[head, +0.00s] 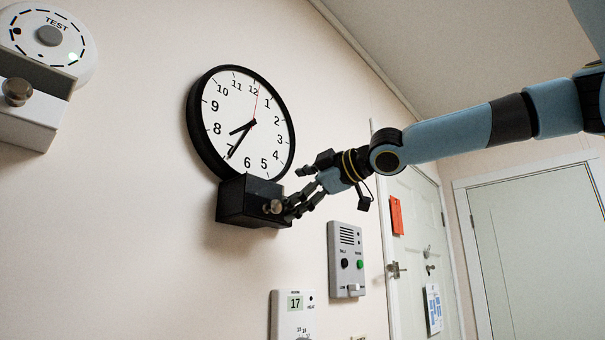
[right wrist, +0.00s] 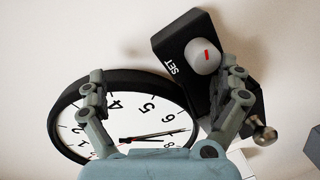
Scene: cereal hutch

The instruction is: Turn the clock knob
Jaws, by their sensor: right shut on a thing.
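The clock (head: 243,122) is round and white with a black rim, mounted on the wall. A black box labelled SET (head: 243,200) sits at its lower edge. The grey clock knob (head: 273,207) stands out from the box's face. In the right wrist view the knob (right wrist: 203,57) shows a red mark on its end. My left gripper is out of view.
A grey intercom panel (head: 346,259) and a thermostat reading 17 (head: 293,313) are on the wall below. A round TEST dial (head: 48,40) and a white box with a metal knob (head: 20,118) are at left. A door (head: 412,250) stands right.

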